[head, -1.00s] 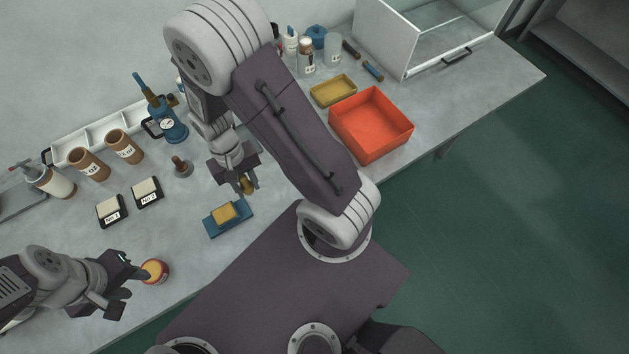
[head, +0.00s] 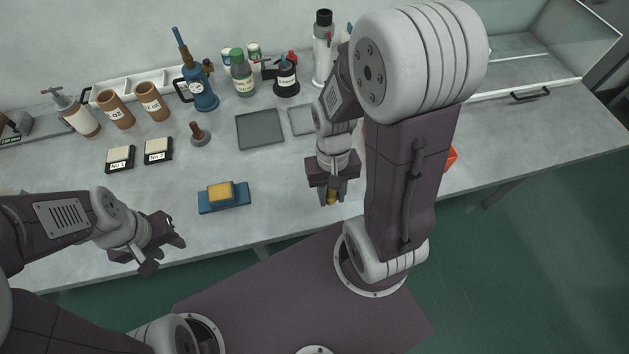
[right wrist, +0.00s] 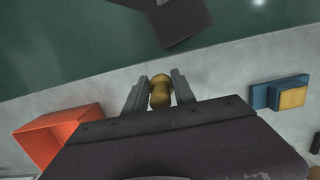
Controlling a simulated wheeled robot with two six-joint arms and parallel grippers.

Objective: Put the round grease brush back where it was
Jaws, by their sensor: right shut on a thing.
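My right gripper (head: 331,200) is shut on a small, rounded yellow-brown piece, seemingly the round grease brush (head: 331,196). It is held above the front part of the bench. In the right wrist view the brush (right wrist: 160,92) sits between the two fingers, with its round end showing. The rest of it is hidden by the hand. My left gripper (head: 167,249) is at the bench's front left, fingers apart, with nothing visible between them.
A blue tray with a yellow block (head: 221,191) lies between the grippers. Behind are a grey mat (head: 260,129), a brown knobbed tool (head: 199,135) and two labelled blocks (head: 120,158). The orange bin (right wrist: 62,130) is mostly hidden by my right arm in the head view.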

